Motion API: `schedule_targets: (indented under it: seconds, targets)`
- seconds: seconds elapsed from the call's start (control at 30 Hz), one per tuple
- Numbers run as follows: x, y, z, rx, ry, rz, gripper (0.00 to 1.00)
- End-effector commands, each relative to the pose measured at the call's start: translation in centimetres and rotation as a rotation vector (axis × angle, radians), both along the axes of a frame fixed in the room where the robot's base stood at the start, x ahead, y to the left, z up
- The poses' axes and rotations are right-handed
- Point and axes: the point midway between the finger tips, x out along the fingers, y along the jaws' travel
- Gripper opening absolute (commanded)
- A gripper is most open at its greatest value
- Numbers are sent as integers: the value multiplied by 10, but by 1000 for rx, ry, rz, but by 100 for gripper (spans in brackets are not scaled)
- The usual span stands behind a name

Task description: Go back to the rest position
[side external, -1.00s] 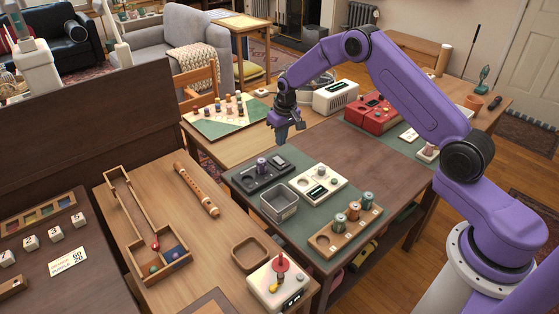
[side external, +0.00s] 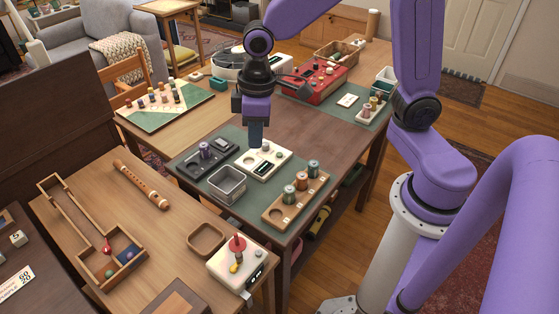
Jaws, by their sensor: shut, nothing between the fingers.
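My gripper (side external: 256,136) points straight down above the far part of the green mat (side external: 233,218) on the dark table. Its fingers are together with nothing between them. In the picture, the fingertips overlap the back of a white device (side external: 274,169); I cannot tell the exact height above it. My purple arm rises from the right and bends over the table from above.
On the mat are a black device (side external: 192,164), an open grey bin (side external: 226,184) and a wooden tray (side external: 279,211) with several spools. A red device (side external: 312,77) sits behind. Nearer left lie a flute (side external: 141,184) and a joystick box (side external: 225,265).

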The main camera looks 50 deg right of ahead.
Motion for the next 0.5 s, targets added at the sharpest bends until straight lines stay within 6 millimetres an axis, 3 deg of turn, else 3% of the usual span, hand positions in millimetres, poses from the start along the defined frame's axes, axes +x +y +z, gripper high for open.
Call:
schedule_targets:
  seconds: [0.1, 0.3, 0.5]
  targets:
    - [-53, -8, 11, -4, 6, 105, 0]
    - [-129, -35, 18, -17, 17, 268, 0]
    - [-175, -61, 16, -29, 25, 379, 0]
